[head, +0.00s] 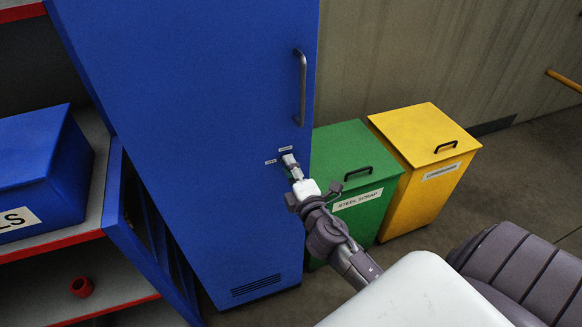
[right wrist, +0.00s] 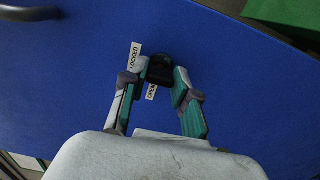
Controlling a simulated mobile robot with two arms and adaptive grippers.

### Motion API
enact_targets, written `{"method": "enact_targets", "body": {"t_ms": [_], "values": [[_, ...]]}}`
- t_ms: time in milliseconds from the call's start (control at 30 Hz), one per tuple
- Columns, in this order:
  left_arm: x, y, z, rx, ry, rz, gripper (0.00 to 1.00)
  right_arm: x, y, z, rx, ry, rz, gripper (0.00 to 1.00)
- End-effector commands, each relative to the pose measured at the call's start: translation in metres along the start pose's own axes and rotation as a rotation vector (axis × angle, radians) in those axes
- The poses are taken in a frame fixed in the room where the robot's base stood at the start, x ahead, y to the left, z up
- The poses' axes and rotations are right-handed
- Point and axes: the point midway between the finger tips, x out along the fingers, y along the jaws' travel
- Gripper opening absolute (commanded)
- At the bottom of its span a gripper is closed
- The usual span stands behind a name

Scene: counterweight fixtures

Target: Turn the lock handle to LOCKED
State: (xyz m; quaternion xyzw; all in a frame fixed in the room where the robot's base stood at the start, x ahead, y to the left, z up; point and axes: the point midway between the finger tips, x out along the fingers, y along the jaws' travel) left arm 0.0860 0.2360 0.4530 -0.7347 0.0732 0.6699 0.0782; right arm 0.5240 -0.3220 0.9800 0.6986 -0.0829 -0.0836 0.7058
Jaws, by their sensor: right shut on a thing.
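The lock handle is a small black piece on the blue cabinet door; it shows in the right wrist view (right wrist: 160,69). Beside it are a white LOCKED label (right wrist: 133,57) and a white OPEN label (right wrist: 152,92). In the head view both labels sit by the gripper, one above (head: 286,149) and one to the left (head: 270,162). My right gripper (head: 290,165) is shut on the handle, one finger on each side, and hides most of it in the head view. I cannot tell which label the handle points to. My left gripper is not in view.
The blue cabinet (head: 190,90) has a vertical grey door handle (head: 301,88) above the lock. A green STEEL SCRAP bin (head: 345,150) and a yellow bin (head: 425,130) stand to its right. At left, a shelf (head: 90,200) holds a blue box (head: 40,170) and a red ring (head: 82,287).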

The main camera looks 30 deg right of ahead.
Motion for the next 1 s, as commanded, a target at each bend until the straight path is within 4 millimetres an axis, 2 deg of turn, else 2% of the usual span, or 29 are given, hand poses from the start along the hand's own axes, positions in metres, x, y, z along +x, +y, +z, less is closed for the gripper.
{"method": "enact_targets", "body": {"t_ms": [367,400,533,867,1000], "values": [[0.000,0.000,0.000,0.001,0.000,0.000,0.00,0.000,-0.001,0.000,-0.007,0.001,-0.001,0.00],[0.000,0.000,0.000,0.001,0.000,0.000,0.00,0.000,-0.001,0.000,-0.007,0.001,-0.001,0.34],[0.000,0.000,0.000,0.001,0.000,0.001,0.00,0.000,-0.001,0.000,-0.006,0.001,-0.001,0.54],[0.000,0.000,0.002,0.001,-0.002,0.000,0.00,-0.002,-0.001,0.000,-0.004,0.000,-0.001,0.54],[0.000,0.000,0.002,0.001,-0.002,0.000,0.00,-0.017,-0.002,0.000,-0.002,0.000,-0.003,0.54]]}}
